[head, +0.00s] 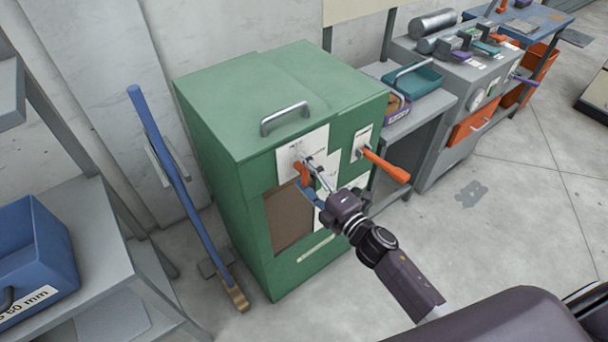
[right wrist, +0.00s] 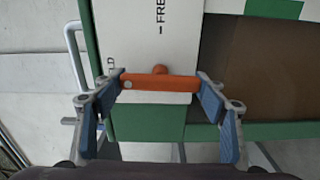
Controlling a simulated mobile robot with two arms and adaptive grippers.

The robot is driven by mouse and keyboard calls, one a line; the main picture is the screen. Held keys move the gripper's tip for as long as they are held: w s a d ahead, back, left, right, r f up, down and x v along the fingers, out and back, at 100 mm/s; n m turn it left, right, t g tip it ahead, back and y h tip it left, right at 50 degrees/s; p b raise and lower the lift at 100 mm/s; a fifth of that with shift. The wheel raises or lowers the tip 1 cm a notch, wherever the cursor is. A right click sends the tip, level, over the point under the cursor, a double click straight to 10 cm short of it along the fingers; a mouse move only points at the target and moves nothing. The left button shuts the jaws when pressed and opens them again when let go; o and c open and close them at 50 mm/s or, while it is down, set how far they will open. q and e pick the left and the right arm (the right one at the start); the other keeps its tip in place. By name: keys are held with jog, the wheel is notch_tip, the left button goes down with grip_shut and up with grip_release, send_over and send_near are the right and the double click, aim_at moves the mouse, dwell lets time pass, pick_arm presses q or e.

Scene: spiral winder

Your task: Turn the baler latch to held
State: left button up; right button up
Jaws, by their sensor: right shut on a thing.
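The baler is a green cabinet (head: 225,170) against the wall. The baler latch (head: 304,174) is an orange bar on a white plate on its front. In the right wrist view the orange bar (right wrist: 160,82) lies across the picture, with a round orange knob behind its middle. FREE is printed above it on the plate (right wrist: 150,35), and a partly hidden label ending in LD is at its left. My right gripper (head: 312,184) is shut on the bar, with blue finger pads at both ends. It partly hides the latch in the head view. My left gripper is out of view.
A second orange lever (head: 385,164) sticks out to the right of the latch. A metal handle (head: 285,118) is on the baler's top. A blue-handled broom (head: 180,185) leans on the left, and a grey bench with a blue bin (head: 35,260) stands nearer. Open floor lies at right.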

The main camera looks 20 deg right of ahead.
jog(key=shift+f+n, duration=0.1)
jog(key=shift+n, duration=0.2)
dwell(0.4)
jog(key=o, duration=1.2)
jog(key=shift+c, duration=0.2)
jog(key=shift+s, duration=0.1)
jog(key=v, duration=1.2)
jog(key=s+d+f+m+g+h, duration=0.2)
jog(key=s+f+m, duration=0.2)
jog(key=f, duration=0.7)
jog(key=s+d+f+m+g+h, duration=0.1)
jog(key=s+f+m+g+h, duration=0.2)
jog(key=f, duration=0.8)
jog(key=s+d+f+m+g, duration=0.2)
jog(key=s+f+m, duration=0.25)
jog(key=f, duration=0.65)
jog(key=s+f+m+g, duration=0.2)
jog(key=s+f, duration=0.4)
jog(key=s, duration=0.3)
jog(key=s+a+f+m+g, duration=0.1)
jog(key=s+f+m+g, duration=0.2)
jog(key=s+f, duration=0.3)
jog(key=s+a+f+m+g+h, duration=0.1)
jog(key=s+f+m+g, duration=0.2)
jog(key=s, duration=1)
notch_tip(320, 180, down, 3)
jog(key=shift+f+g, duration=0.1)
jog(key=shift+g, duration=0.4)
